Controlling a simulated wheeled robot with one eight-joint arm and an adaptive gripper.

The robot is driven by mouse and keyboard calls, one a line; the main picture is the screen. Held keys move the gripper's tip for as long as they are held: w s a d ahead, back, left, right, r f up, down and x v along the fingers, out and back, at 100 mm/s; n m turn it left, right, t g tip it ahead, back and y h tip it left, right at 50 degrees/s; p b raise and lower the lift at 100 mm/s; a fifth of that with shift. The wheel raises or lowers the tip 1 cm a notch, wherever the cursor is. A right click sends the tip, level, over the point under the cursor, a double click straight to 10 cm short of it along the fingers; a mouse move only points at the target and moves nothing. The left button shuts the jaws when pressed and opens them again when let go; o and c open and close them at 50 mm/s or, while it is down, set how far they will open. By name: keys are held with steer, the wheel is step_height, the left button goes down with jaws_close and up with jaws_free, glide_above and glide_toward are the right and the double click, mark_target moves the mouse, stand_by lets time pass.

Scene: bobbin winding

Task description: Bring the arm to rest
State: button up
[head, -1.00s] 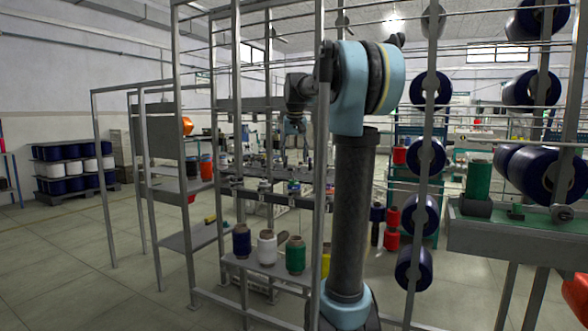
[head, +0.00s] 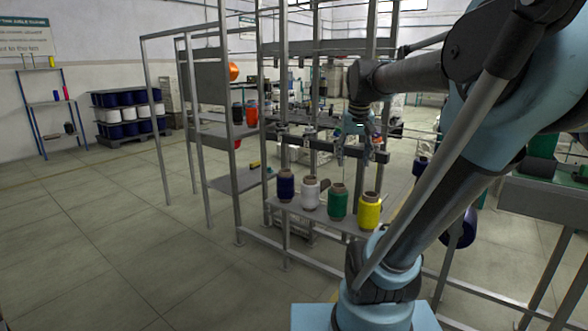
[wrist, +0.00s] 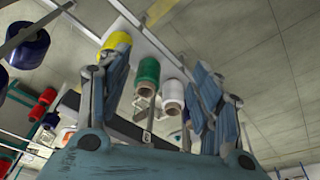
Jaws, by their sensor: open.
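My arm fills the right of the head view, its lower link slanting up to the right. My gripper (head: 360,152) hangs above and behind the shelf of bobbins, with nothing visible in it. In the wrist view my gripper (wrist: 160,75) has its two fingers spread wide, open and empty. Between and beyond the fingers show a yellow bobbin (wrist: 118,40), a green bobbin (wrist: 147,72) and a white bobbin (wrist: 172,93), apart from the fingers as far as I can tell.
A blue bobbin (head: 286,187) stands with the white, green and yellow ones on a grey metal shelf (head: 312,222). Metal frame posts (head: 235,200) rise around it. A pallet of spools (head: 128,115) stands far left. The floor (head: 100,240) at left is clear.

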steer(key=s+f, duration=1.7)
steer(key=f, duration=0.3)
steer(key=shift+n+g, duration=0.3)
steer(key=shift+s+f, duration=0.1)
